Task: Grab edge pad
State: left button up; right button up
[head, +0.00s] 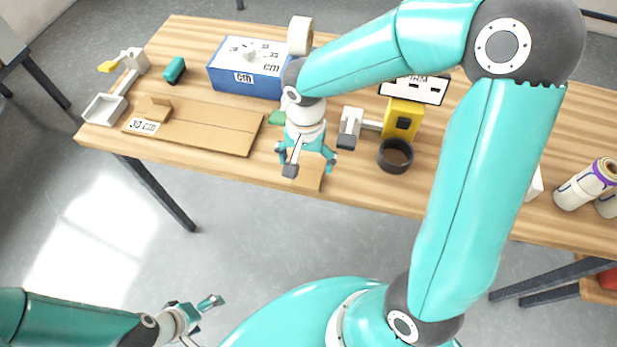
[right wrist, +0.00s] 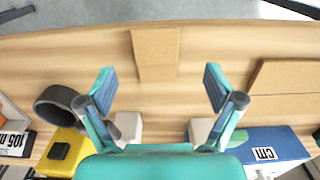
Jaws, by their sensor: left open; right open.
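A flat tan pad (head: 312,178), which I take to be the edge pad, lies at the table's front edge. In the right wrist view the pad (right wrist: 156,46) shows straight ahead, between and beyond the fingertips. My right gripper (head: 309,164) is above the table just behind the pad, partly covering it in the head view. Its two fingers (right wrist: 160,78) are spread wide with nothing between them. My left gripper (head: 205,308) is open and empty, low at the lower left, well away from the table.
A cardboard sheet (head: 215,125) marked 30 cm lies left of the pad. A dark ring (head: 396,156) and a yellow block (head: 403,119) stand to the right. A blue box (head: 235,83) stands behind.

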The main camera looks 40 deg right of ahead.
aim_at(308, 176)
jog(key=f, duration=0.4)
jog(key=shift+s+d+f+p, duration=0.2)
jog(key=shift+d+f+p, duration=0.05)
jog(key=shift+p, duration=0.15)
jog(key=shift+f, duration=0.5)
jog(key=c, duration=1)
jog(key=shift+w, duration=0.1)
jog(key=shift+c, duration=0.2)
